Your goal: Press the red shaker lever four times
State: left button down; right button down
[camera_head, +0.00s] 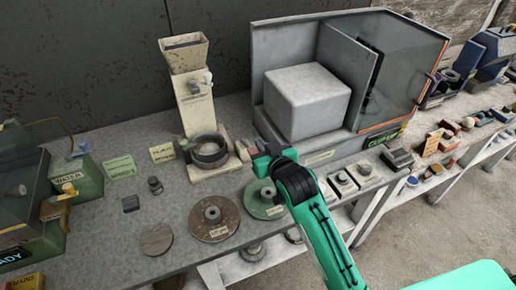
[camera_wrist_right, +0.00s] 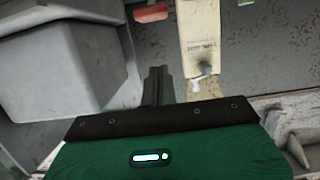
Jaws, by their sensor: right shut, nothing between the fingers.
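My right gripper (camera_head: 262,155) is shut and empty above the bench, just in front of the grey cabinet's left side and right of the beige hopper unit (camera_head: 197,105). In the right wrist view its closed fingers (camera_wrist_right: 157,82) point toward the bench, between a grey block and the beige unit (camera_wrist_right: 200,40). A small red piece (camera_wrist_right: 151,12) shows at the top edge of that view, apart from the fingertips. It may be the lever, but I cannot tell. No red lever is clear in the head view, where my gripper covers part of that area. My left gripper is out of view.
A grey cabinet (camera_head: 275,45) with a large pale block (camera_head: 306,100) stands behind my right gripper. A dark ring bowl (camera_head: 210,150) is at the hopper's foot. Round discs (camera_head: 214,218) lie in front. Green machinery (camera_head: 30,190) stands at left.

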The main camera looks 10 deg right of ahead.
jog(key=shift+w+a+f+p, duration=0.1)
jog(key=shift+w+f+p, duration=0.15)
jog(key=shift+w+f, duration=0.4)
jog(key=shift+w+a+f+p, duration=0.1)
jog(key=shift+w+f+p, duration=0.15)
jog(key=shift+f, duration=0.7)
jog(key=shift+w+a+f+p, duration=0.1)
jog(key=shift+w+f+p, duration=0.1)
jog(key=shift+w+f, duration=0.45)
jog(key=shift+s+f, duration=0.1)
jog(key=shift+f, duration=0.05)
jog(key=shift+s, duration=0.1)
